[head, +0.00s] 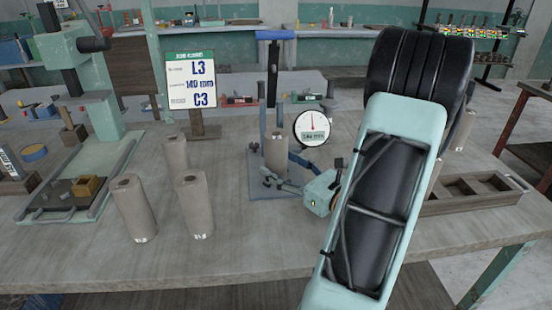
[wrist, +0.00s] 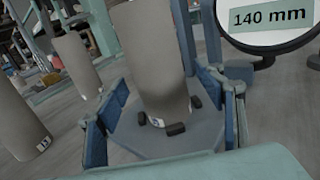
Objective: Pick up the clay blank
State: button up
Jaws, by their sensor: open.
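A grey-brown clay blank (head: 276,150) stands upright on a blue gauge stand (head: 257,187), under its blue-handled column. In the wrist view this blank (wrist: 150,60) rises between my two blue fingers, with small dark stops at its foot. My gripper (head: 284,170) is open around its lower part, one finger on each side, and gaps show between blank and fingers. Similar blanks (head: 134,208) (head: 194,205) (head: 175,155) stand upright on the bench at left. My forearm hides part of the right side.
A round dial (head: 311,127) beside the stand reads 140 mm in the wrist view (wrist: 268,17). A job card (head: 191,80) reads L3, 140 mm, C3. A wooden compartment tray (head: 470,192) lies at right. A green press (head: 80,95) stands at left.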

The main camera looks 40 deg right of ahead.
jog(key=shift+w+a, duration=0.15)
jog(key=shift+w, duration=0.85)
grip_shut()
